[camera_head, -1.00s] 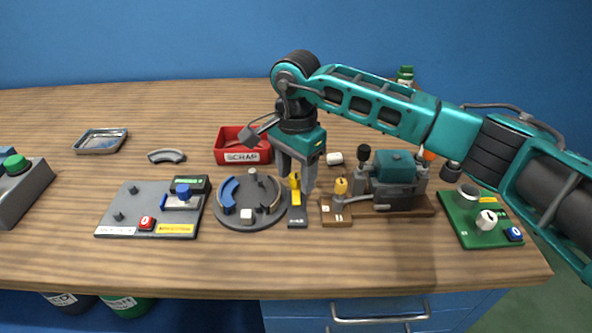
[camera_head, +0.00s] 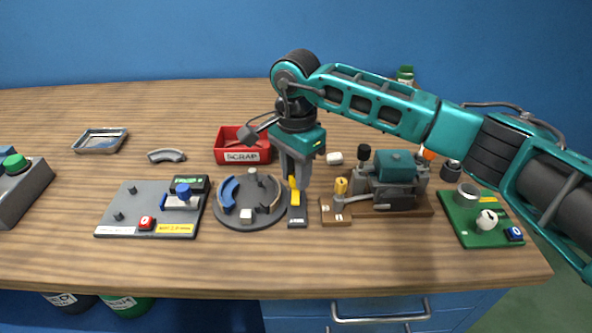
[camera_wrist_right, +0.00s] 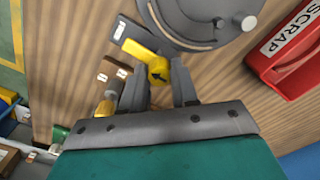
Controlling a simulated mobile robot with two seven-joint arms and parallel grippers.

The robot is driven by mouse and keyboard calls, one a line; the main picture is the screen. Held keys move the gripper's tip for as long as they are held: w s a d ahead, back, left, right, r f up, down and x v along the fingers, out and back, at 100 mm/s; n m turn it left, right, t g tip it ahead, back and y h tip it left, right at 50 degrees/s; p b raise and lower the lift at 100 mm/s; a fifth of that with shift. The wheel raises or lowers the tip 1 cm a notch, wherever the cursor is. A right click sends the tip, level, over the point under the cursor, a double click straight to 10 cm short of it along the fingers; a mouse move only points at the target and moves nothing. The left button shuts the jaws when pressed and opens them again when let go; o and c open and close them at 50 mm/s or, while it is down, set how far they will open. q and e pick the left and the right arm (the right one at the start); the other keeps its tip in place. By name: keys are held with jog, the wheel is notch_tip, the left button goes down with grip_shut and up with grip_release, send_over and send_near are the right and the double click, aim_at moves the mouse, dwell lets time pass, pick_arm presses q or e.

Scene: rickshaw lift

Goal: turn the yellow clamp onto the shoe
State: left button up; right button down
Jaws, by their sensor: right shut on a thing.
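The yellow clamp (camera_head: 295,197) sits on a small dark block (camera_head: 297,217) at the right edge of the round grey plate (camera_head: 241,219). My right gripper (camera_head: 292,178) points down from above, shut on the clamp's knob. In the right wrist view the knob (camera_wrist_right: 158,70) with a black arrow is between the two fingers, and the yellow arm (camera_wrist_right: 138,50) runs up and left. A blue curved shoe (camera_head: 228,194) lies on the plate's left side, and a dark curved shoe (camera_head: 273,201) on its right. My left gripper is not in view.
A red SCRAP bin (camera_head: 242,153) stands behind the plate. A teal vise-like machine (camera_head: 393,177) on a wooden base stands close to the right, with a green board (camera_head: 481,228) beyond. A grey board (camera_head: 148,213) lies left. The table in front is clear.

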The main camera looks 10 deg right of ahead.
jog(key=shift+m, duration=0.9)
jog(key=m+b, duration=0.1)
jog(key=m, duration=0.1)
jog(key=shift+m, duration=0.4)
jog(key=m, duration=0.9)
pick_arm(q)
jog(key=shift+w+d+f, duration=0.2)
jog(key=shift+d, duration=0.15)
pick_arm(e)
jog(key=shift+m, duration=1.9)
jog(key=c, duration=0.9)
grip_release()
jog(key=shift+o, duration=0.2)
